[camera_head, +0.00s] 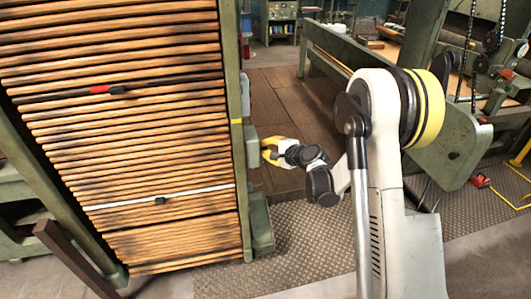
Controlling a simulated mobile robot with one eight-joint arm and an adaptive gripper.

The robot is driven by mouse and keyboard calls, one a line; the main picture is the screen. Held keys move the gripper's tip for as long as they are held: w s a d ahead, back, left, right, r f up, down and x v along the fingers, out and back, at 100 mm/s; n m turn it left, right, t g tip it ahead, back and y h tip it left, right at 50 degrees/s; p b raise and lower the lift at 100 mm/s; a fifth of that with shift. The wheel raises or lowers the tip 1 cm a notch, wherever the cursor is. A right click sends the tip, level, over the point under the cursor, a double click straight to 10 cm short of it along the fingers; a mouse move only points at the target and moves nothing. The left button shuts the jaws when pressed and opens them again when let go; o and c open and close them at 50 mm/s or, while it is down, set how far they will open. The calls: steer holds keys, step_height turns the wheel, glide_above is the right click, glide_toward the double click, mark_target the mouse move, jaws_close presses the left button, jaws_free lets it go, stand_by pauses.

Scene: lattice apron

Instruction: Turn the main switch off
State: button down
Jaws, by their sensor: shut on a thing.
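My gripper (267,151) has yellow fingers and reaches left to the right-hand post of the green machine frame. A grey-green box (251,146) is fixed on that post, right at the fingertips. The fingers are shut on a small part at the side of this box, which I take to be the main switch. The fingers hide that part, so its position, on or off, cannot be told. My white arm stands at right and bends down to the gripper.
The slatted wooden lattice (130,130) fills the left, with a red-and-black piece (105,90) on it. Another grey-green box (262,226) sits lower on the post. A long green machine (350,55) stands behind my arm. Brown floor (285,95) lies free between them.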

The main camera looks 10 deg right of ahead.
steer(key=t, duration=0.2)
steer(key=f+n+t+y, duration=0.1)
steer(key=t, duration=0.1)
steer(key=shift+s+n+y, duration=0.1)
steer(key=shift+n+y, duration=0.2)
steer(key=shift+a+t, duration=0.1)
steer(key=shift+t, duration=0.2)
steer(key=c, duration=1.5)
jaws_free()
steer(key=shift+r, duration=0.1)
step_height(320, 180, up, 10)
steer(key=shift+f, duration=0.1)
